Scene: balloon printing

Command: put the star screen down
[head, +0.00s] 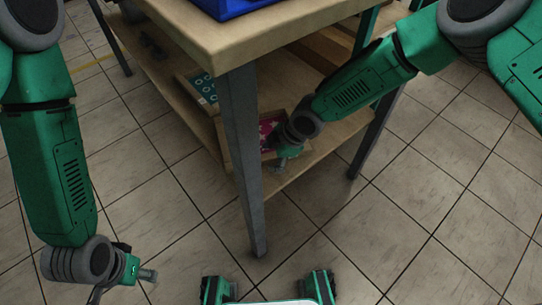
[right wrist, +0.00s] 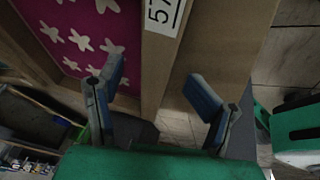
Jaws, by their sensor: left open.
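The star screen (right wrist: 75,35) is a magenta panel with white stars in a wooden frame, with a "57" label on the frame bar in the right wrist view. In the head view the star screen (head: 265,129) rests on the table's lower shelf, partly hidden by my right arm. My right gripper (right wrist: 155,80) is open, its fingers apart in front of the frame bar; I cannot tell whether they touch it. In the head view my right gripper (head: 279,165) is at the shelf's front edge. My left gripper (head: 124,286) is open and empty above the floor, partly cut off.
The wooden table (head: 170,15) has a grey leg (head: 243,160) left of my right gripper. Another screen with teal circles (head: 204,88) lies on the lower shelf (head: 163,85). A blue bin (head: 235,6) stands on top. The tiled floor in front is clear.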

